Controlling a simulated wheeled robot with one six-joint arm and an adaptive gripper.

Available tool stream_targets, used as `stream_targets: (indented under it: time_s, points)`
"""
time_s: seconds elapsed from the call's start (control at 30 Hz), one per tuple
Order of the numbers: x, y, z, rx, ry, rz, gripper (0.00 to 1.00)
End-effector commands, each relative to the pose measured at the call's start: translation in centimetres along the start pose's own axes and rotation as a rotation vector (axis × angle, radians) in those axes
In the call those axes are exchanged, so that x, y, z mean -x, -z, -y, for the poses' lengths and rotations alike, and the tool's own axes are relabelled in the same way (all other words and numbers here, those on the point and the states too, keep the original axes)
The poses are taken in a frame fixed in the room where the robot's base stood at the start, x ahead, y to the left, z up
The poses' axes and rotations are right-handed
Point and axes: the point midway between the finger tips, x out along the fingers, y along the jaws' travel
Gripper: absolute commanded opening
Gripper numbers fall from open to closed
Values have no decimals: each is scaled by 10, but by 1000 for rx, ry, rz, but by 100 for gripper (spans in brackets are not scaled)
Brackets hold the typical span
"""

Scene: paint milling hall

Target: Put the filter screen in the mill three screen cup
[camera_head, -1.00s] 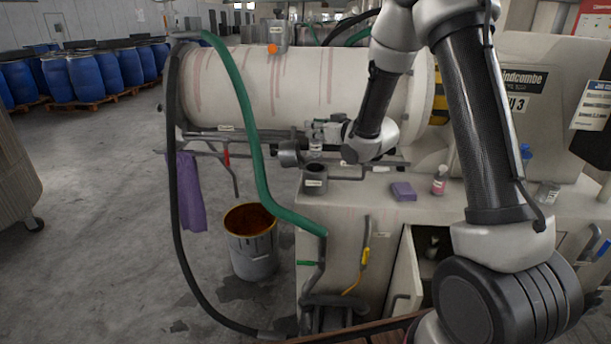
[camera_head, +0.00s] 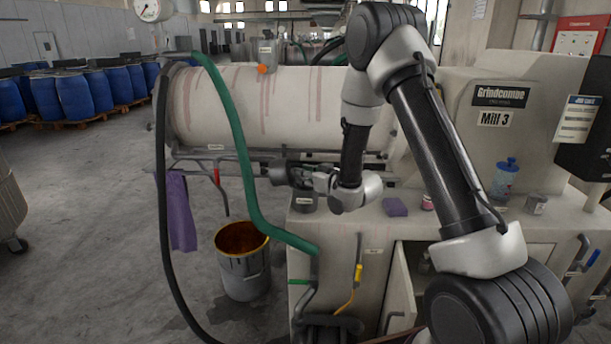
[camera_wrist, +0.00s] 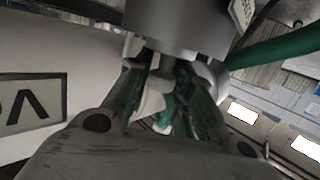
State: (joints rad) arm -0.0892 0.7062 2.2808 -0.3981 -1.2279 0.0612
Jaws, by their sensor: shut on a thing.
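In the head view my gripper (camera_head: 300,178) points left at the front of mill three, above the bench. A dark grey round cup (camera_head: 278,176) on the mill's pipework is right at its fingertips. In the wrist view my gripper (camera_wrist: 170,75) is shut. A broad grey cylinder (camera_wrist: 185,25) stands directly beyond the fingertips and fills the top of the picture. The filter screen in the jaws is mostly hidden by the fingers and this cylinder. I cannot tell how far it sits inside the cup.
A labelled grey pot (camera_head: 304,203) stands on the bench just below my gripper. A purple sponge (camera_head: 395,207), a blue-capped bottle (camera_head: 505,175) and a small can (camera_head: 537,204) are further right. A green hose (camera_head: 240,150) hangs left of the cup.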

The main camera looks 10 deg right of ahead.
Motion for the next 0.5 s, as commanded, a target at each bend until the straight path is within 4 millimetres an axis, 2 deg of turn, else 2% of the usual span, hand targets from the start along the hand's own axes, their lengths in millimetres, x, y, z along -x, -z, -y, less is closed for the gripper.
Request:
stream_targets:
  time_s: [0.03,0.07,0.13,0.17,0.5]
  points:
    - [0,-2,0,0,0,0,0]
    - [0,-2,0,0,0,0,28]
    - [0,-1,0,0,0,0,41]
    - [0,-1,0,0,0,0,44]
    - [0,2,0,0,0,0,44]
